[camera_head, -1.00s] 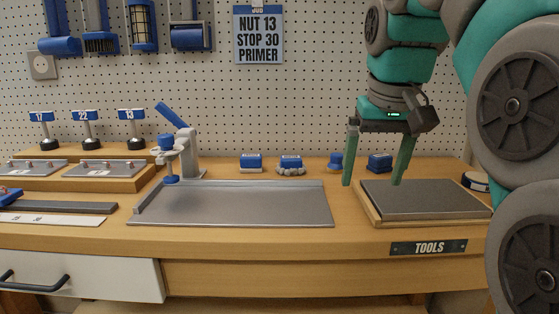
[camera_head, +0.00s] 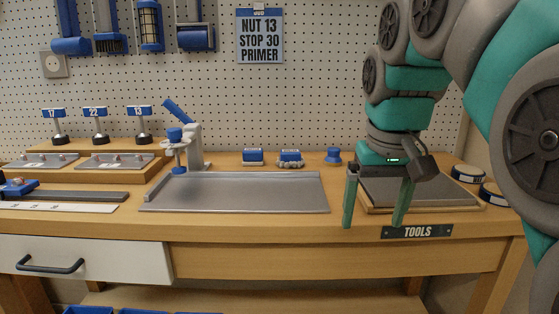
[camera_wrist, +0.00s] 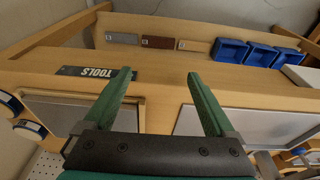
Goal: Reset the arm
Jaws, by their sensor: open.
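My gripper (camera_head: 376,226) has two green fingers spread apart, with nothing between them. In the head view it hangs pointing down in front of the right part of the bench, close to the grey tool pad (camera_head: 428,190) and the TOOLS label (camera_head: 416,232). In the wrist view the open fingers (camera_wrist: 158,76) reach over the bench's front edge. The TOOLS label (camera_wrist: 95,72) shows left of the fingers there. The arm comes in from the upper right and hides part of the pad and the pegboard.
A grey metal tray (camera_head: 240,193) with a clamp stand (camera_head: 192,148) lies left of my gripper. Small blue-topped items (camera_head: 289,158) stand behind it. Round tins (camera_head: 468,174) sit at the right. A white drawer (camera_head: 85,260) is shut. Blue bins (camera_wrist: 231,50) show below the bench.

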